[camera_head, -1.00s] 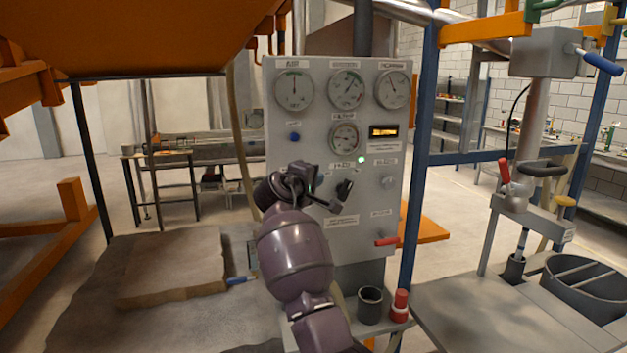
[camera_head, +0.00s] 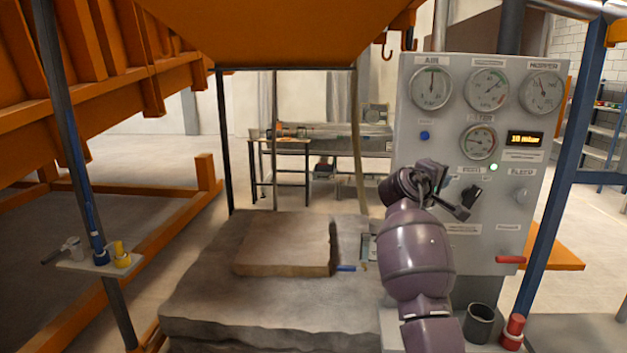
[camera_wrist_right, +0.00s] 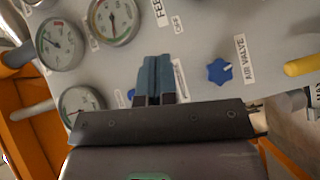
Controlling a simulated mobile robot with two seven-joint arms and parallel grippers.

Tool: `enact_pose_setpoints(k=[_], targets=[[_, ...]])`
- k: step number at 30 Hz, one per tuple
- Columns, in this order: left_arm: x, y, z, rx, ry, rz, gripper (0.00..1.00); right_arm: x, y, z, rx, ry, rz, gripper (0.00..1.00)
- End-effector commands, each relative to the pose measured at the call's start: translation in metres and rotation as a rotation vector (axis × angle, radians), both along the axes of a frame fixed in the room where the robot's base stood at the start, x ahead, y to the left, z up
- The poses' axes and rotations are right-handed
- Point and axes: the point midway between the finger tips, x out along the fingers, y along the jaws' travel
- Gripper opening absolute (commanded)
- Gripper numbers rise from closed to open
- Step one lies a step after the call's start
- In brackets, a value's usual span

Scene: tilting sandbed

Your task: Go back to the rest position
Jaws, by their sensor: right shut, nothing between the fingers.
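My right gripper (camera_head: 466,204) is in front of the lower left part of a grey gauge panel (camera_head: 520,215), with my purple arm reaching up from the bottom. In the right wrist view its two fingers (camera_wrist_right: 155,78) are together, with nothing between them. They point at the panel face; whether they touch it cannot be told. A blue knob (camera_wrist_right: 221,70) labelled AIR VALVE is to the right of the fingers, apart from them. My left gripper is not in view.
Gauges (camera_head: 431,88) and a lit display (camera_head: 525,138) are on the panel. A stone block (camera_head: 285,248) lies left of my arm. A grey cup (camera_head: 479,325) and a red-capped object (camera_head: 514,331) stand below the panel. An orange hopper (camera_head: 270,35) hangs overhead.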

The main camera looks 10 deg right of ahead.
Motion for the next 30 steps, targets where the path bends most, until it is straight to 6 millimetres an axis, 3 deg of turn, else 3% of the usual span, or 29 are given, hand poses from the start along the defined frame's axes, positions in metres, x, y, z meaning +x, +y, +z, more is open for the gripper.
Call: enact_pose_setpoints(k=[4, 9, 14, 20, 30], targets=[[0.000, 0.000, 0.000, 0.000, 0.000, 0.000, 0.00, 0.013, 0.011, 0.010, 0.081, -0.161, 0.108, 0.00], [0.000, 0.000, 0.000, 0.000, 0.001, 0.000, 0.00, 0.023, 0.042, 0.039, 0.204, -0.388, 0.294, 0.00], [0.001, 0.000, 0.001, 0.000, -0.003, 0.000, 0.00, 0.021, 0.063, 0.033, 0.318, -0.527, 0.448, 0.00], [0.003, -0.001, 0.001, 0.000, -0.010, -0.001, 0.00, 0.004, 0.084, -0.011, 0.480, -0.633, 0.610, 0.00], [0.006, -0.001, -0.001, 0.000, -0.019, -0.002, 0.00, -0.062, 0.107, -0.136, 0.805, -0.684, 0.776, 0.00]])
